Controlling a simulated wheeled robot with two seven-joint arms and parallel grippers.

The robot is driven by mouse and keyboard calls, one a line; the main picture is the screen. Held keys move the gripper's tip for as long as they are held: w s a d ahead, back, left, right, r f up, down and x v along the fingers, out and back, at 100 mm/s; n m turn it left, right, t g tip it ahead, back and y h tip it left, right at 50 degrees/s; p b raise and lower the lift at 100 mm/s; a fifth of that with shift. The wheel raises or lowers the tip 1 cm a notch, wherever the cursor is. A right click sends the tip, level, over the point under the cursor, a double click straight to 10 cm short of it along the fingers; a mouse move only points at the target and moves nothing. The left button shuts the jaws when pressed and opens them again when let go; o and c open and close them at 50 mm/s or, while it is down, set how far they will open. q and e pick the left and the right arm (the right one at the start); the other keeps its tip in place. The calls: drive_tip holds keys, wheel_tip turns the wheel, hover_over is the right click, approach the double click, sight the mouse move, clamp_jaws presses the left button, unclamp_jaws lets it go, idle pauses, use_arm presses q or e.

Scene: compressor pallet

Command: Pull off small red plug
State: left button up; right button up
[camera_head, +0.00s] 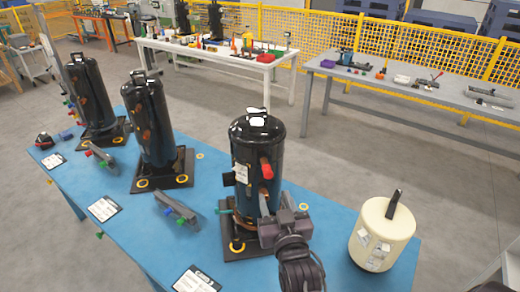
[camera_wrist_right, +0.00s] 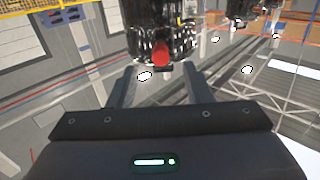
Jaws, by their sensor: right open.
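A red plug (camera_head: 266,167) sticks out from the side of the nearest black compressor (camera_head: 242,150). A red plug end also shows in the right wrist view (camera_wrist_right: 160,53), centred ahead of my fingers; I cannot tell whether it is the same plug. My right gripper (camera_head: 277,202) is beside this compressor, below the red plug in the head view. In the right wrist view its two fingers (camera_wrist_right: 160,78) are apart, with nothing held between them. Any smaller red plug behind the gripper is hidden. My left gripper is not in view.
Two more black compressors (camera_head: 150,120) (camera_head: 90,95) stand on the blue table (camera_head: 135,215). A cream canister (camera_head: 383,235) stands to the right of my right gripper. Grey brackets and label cards lie along the front. A grey workbench (camera_head: 410,88) stands behind.

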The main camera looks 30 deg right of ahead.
sight(269, 176)
drive_tip(key=shift+w+d+r+b, duration=0.2)
drive_tip(key=shift+w+b, duration=0.1)
drive_tip(key=shift+w, duration=0.3)
drive_tip(key=shift+w+d+r+b, duration=0.1)
drive_tip(key=shift+w+r+b, duration=0.15)
drive_tip(key=shift+w, duration=0.3)
drive_tip(key=x, duration=0.4)
drive_tip(key=shift+w+d+r, duration=0.1)
drive_tip(key=shift+w, duration=0.15)
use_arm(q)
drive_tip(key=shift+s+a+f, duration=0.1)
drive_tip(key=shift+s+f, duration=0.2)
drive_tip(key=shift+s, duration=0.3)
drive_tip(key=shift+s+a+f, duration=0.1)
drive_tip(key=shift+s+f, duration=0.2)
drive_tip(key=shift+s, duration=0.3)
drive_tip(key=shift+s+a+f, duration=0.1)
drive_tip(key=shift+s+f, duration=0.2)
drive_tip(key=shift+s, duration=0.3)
use_arm(e)
drive_tip(key=shift+w+d, duration=0.1)
drive_tip(key=shift+w, duration=0.5)
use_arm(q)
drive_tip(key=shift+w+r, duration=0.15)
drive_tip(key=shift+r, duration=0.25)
use_arm(e)
drive_tip(key=shift+c, duration=0.2)
